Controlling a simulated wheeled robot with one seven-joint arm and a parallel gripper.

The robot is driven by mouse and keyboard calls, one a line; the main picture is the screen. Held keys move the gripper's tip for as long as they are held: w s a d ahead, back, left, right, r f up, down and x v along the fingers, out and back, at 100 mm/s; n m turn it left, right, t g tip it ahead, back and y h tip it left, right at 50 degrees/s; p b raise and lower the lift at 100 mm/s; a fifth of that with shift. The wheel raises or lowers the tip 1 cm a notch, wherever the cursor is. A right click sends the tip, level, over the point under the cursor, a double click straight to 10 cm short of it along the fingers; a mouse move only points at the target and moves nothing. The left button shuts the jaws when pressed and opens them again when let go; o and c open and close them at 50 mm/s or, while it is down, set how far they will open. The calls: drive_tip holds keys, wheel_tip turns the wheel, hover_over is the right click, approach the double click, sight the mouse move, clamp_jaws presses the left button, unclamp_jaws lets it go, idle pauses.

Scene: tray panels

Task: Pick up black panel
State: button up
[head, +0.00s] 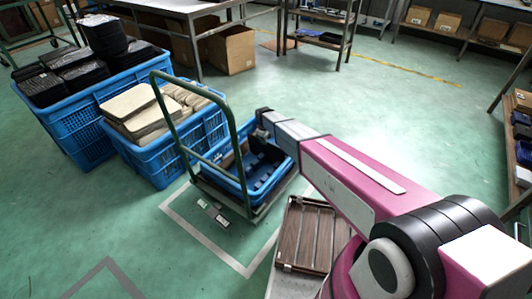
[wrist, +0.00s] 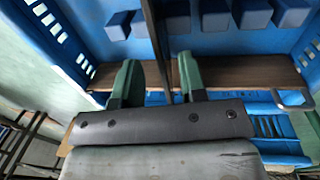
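A thin dark panel (wrist: 157,45) stands on edge in the wrist view, seen almost edge-on; I take it to be the black panel. My gripper (wrist: 157,68) is open, with one green finger on each side of the panel and a gap showing on both sides. The panel's near end is hidden behind the gripper's grey body. In the head view my arm reaches down into a blue crate (head: 229,187) on a green-handled cart (head: 174,113). Dark shapes show inside the crate, but I cannot tell panel from gripper there.
A brown board (wrist: 235,72) runs across the wrist view, with several blue blocks (wrist: 250,14) beyond it. Two blue crates stand left of the cart, one with black trays (head: 78,72), one with beige panels (head: 130,103). A slatted brown stack (head: 305,235) lies near my base.

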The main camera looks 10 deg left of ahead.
sight(267, 150)
drive_tip(key=shift+w+d+f, duration=0.1)
drive_tip(key=shift+f, duration=0.9)
drive_tip(key=shift+w+d+f, duration=0.1)
drive_tip(key=shift+w+f, duration=0.05)
drive_tip(key=shift+f, duration=0.8)
drive_tip(key=shift+w+d+f, duration=0.1)
drive_tip(key=shift+f, duration=0.9)
clamp_jaws()
